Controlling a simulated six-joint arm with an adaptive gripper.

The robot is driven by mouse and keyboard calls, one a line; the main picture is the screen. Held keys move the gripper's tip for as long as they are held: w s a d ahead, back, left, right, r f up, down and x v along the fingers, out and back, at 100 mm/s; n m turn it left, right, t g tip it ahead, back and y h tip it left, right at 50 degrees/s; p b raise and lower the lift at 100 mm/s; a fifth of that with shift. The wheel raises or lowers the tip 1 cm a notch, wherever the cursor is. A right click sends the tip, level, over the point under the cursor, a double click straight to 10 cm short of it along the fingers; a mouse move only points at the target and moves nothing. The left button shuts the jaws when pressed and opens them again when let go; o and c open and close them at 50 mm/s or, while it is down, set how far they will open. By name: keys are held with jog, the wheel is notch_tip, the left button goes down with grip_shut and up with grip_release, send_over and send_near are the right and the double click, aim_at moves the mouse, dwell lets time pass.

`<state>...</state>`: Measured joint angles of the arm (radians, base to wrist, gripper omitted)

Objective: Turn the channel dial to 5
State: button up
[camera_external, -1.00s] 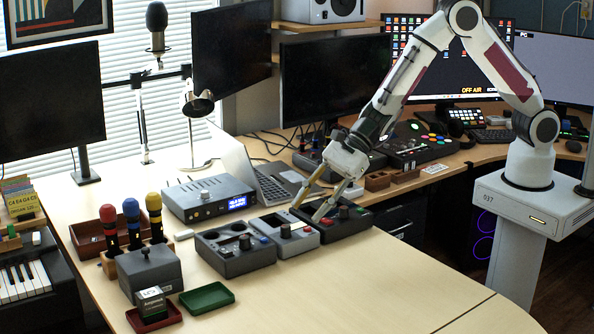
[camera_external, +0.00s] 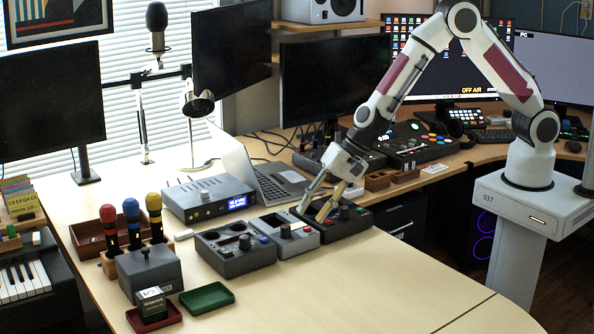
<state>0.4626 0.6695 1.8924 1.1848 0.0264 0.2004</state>
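My gripper (camera_external: 311,213) points down over the left part of the dark control box (camera_external: 353,226) at the right end of the desk row. Its two fingers are spread apart, one grey and one tan. Whether a dial sits between the fingertips, or they touch the box, I cannot tell. Labels and dial numbers are too small to read, so I cannot tell which knob is the channel dial.
A left dark box (camera_external: 250,263) with round controls adjoins the row. Coloured-top microphones (camera_external: 132,222) and small trays (camera_external: 207,298) are at left.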

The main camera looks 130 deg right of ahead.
jog(key=d+n, duration=0.1)
jog(key=w+d+r+n+h, duration=0.1)
jog(key=d+r+n+h, duration=0.1)
jog(key=d+n, duration=0.1)
jog(key=shift+w+t, duration=0.2)
jog(key=shift+t, duration=0.1)
jog(key=w+a+r+n+t+y, duration=0.1)
jog(key=w+a+r+n+t, duration=0.2)
jog(key=w+r+n+t, duration=0.7)
jog(key=n+g, duration=0.3)
jog(key=n, duration=0.1)
send_near(246, 237)
jog(key=x, duration=0.2)
jog(key=shift+w+d, duration=0.15)
jog(key=shift+w, duration=0.15)
jog(key=shift+w+g, duration=0.15)
jog(key=shift+g, duration=0.15)
jog(key=shift+x, duration=3.7)
